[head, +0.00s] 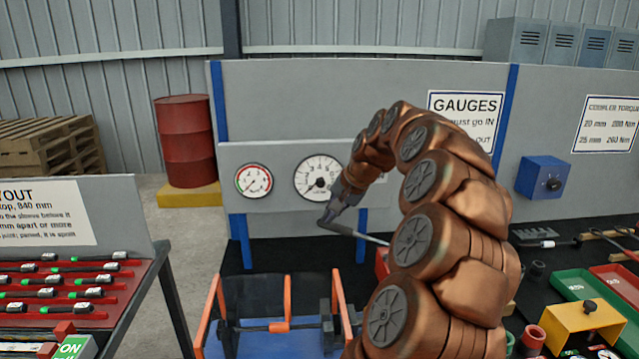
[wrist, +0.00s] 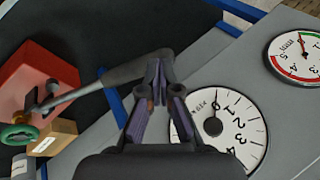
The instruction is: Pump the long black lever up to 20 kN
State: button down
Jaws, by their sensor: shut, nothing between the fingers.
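The long lever has a black grip (wrist: 140,68) and a thin metal rod running to a red pump body (wrist: 35,85) in the wrist view. In the head view the lever's grip (head: 340,229) points left, just below my gripper (head: 328,217). My gripper also shows in the wrist view (wrist: 158,65), shut, with its fingertips across the grip's end and nothing between them. I cannot tell whether they touch it. The white gauge (wrist: 235,140) has its needle near 0; it also shows in the head view (head: 312,172). The pump body is mostly hidden by my arm there.
A smaller red-and-green gauge (head: 253,181) sits left of the white one on the grey panel. An orange-and-blue frame (head: 282,300) stands below. A red rack (head: 70,290) is at left. A yellow block (head: 580,325) and green tray (head: 580,285) lie at right.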

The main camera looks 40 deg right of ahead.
aim_at(324, 228)
dwell(0.3)
jog(key=shift+w+a+f+b, duration=0.15)
jog(key=shift+a+f+b, duration=0.1)
jog(key=shift+f+b, duration=0.3)
jog(key=shift+f, duration=0.15)
jog(key=shift+w+a+f+b, duration=0.2)
jog(key=shift+f+b, duration=0.2)
jog(key=shift+f, duration=0.35)
jog(key=shift+w+a+f+b, duration=0.1)
jog(key=shift+a+f+b, duration=0.05)
jog(key=shift+f+b, duration=0.35)
jog(key=shift+f, duration=0.1)
jog(key=shift+w+a+f+b, duration=0.1)
jog(key=shift+f+b, duration=0.35)
jog(key=shift+f, duration=0.15)
